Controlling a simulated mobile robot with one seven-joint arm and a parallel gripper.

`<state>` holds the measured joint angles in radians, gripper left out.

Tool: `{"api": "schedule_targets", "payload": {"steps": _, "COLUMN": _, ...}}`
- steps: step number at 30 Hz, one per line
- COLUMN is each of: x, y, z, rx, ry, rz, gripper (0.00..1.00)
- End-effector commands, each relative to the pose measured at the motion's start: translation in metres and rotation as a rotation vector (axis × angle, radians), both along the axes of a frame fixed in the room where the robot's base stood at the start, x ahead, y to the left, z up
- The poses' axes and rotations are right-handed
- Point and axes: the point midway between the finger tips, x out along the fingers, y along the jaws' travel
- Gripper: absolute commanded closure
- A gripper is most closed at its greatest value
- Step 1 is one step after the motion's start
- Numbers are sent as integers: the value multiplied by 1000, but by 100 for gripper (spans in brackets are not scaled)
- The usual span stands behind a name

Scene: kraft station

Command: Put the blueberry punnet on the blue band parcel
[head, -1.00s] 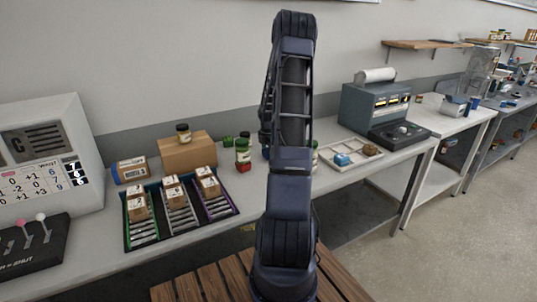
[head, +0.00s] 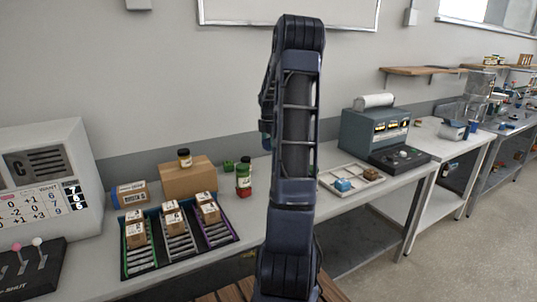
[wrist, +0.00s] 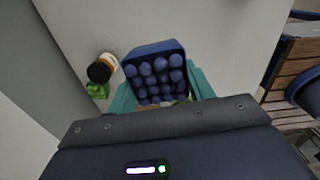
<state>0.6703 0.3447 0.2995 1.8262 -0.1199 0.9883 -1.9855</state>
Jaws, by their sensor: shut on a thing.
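The blueberry punnet (wrist: 155,72), a dark blue tray of round berries, sits between the teal fingertips of my gripper (wrist: 160,92) in the wrist view. My gripper is shut on it, over the pale bench. In the head view my own arm hides the gripper and punnet. A kraft parcel with blue ends (head: 130,194) lies at the bench's left, beside a larger plain cardboard box (head: 187,181); it looks like the blue band parcel, but I cannot be sure. My gripper's distance from it cannot be told.
A dark jar (head: 184,158) stands on the cardboard box. A rack with three lanes (head: 180,265) holds small kraft boxes. A green-and-red jar (head: 243,181) stands left of my arm. A shallow tray (head: 362,186) and a grey machine (head: 376,131) are at right.

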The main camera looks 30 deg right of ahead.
Motion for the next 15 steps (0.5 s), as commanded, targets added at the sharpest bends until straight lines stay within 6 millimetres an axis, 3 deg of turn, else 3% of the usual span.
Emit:
{"api": "schedule_targets", "payload": {"steps": 10, "x": 2, "y": 3, "z": 14, "rx": 1, "ry": 0, "rz": 6, "gripper": 71}}
{"api": "schedule_targets", "payload": {"steps": 15, "x": 23, "y": 28, "z": 18, "rx": 0, "ry": -1, "rz": 63, "gripper": 71}}
